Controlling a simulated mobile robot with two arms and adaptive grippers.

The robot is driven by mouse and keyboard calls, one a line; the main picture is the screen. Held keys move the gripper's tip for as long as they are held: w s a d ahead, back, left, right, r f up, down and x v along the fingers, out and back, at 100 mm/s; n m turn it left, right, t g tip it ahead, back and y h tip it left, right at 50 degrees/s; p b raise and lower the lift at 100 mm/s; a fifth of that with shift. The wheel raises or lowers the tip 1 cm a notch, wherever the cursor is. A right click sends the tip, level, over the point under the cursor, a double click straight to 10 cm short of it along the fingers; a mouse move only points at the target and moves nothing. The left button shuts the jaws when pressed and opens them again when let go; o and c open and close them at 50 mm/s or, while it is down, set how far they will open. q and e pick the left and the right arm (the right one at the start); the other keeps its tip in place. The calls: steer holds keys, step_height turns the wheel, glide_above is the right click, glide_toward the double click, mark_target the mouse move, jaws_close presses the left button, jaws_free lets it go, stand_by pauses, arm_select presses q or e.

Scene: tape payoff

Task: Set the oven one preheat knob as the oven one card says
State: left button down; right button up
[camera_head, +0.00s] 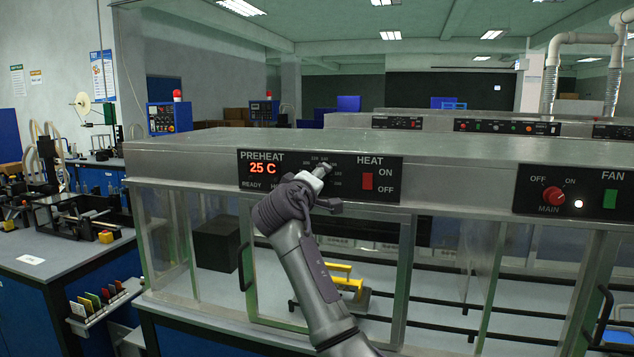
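The oven's preheat panel (252,182) is on the front of the long metal oven housing, left of centre. Its red display reads 25 C beside a dial scale (322,158) with small numbers. My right gripper (321,173) is at that dial, its arm rising from the bottom of the view. The gripper covers the preheat knob, so its setting and any contact are hidden. I cannot tell whether the fingers are open or shut. My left gripper is not in view. No card legible as the oven one card shows; coloured cards (97,301) stand in a rack at lower left.
Right of the dial is a red heat switch (367,181). Further right are the red main knob (553,196), a lit white lamp (578,204) and a green fan switch (610,198). Glass doors with handles (246,267) lie below. A workbench (60,268) stands left.

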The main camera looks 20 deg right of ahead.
steer(key=v, duration=1.2)
